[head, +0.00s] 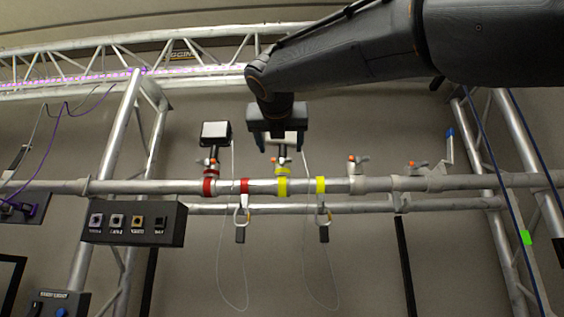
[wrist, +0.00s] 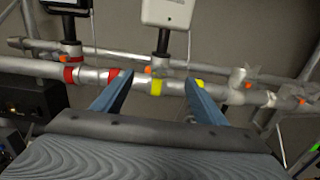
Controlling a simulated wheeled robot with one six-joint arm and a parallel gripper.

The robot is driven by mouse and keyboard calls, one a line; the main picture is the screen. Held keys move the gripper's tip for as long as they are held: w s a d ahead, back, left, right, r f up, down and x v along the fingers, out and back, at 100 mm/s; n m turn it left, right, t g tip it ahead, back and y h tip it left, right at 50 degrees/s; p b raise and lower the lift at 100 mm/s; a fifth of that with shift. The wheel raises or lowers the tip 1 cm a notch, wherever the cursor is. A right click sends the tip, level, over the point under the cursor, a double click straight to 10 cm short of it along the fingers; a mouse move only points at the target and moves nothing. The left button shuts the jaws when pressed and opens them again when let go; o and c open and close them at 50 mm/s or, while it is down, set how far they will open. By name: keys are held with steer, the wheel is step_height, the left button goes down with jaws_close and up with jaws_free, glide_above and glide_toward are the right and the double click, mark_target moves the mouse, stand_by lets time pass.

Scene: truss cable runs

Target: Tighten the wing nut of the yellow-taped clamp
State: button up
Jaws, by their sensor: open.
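The yellow-taped clamp (head: 282,186) sits on the long horizontal truss tube, with a light-coloured box fixture on a short post above it. Its wing nut with an orange part (head: 281,161) shows just above the tube. In the wrist view the yellow tape (wrist: 156,87) and the orange part (wrist: 149,70) lie between my fingers. My gripper (head: 279,146) is open and empty, in front of the fixture and above the clamp in the head view. In the wrist view my gripper (wrist: 160,90) has its two blue fingers spread to either side of the clamp. I cannot tell the distance left to it.
A red-taped clamp (head: 209,187) with a box fixture stands to the left. Red (head: 244,186) and yellow (head: 320,185) tape bands carry hanging safety cables. Bare clamps (head: 357,184) sit to the right. A socket box (head: 133,223) hangs at the left.

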mark_target(282, 158)
steer(key=w+p, duration=0.1)
steer(key=w, duration=0.6)
steer(key=shift+d+f, duration=0.1)
steer(key=shift+c, duration=0.2)
steer(key=c, duration=1)
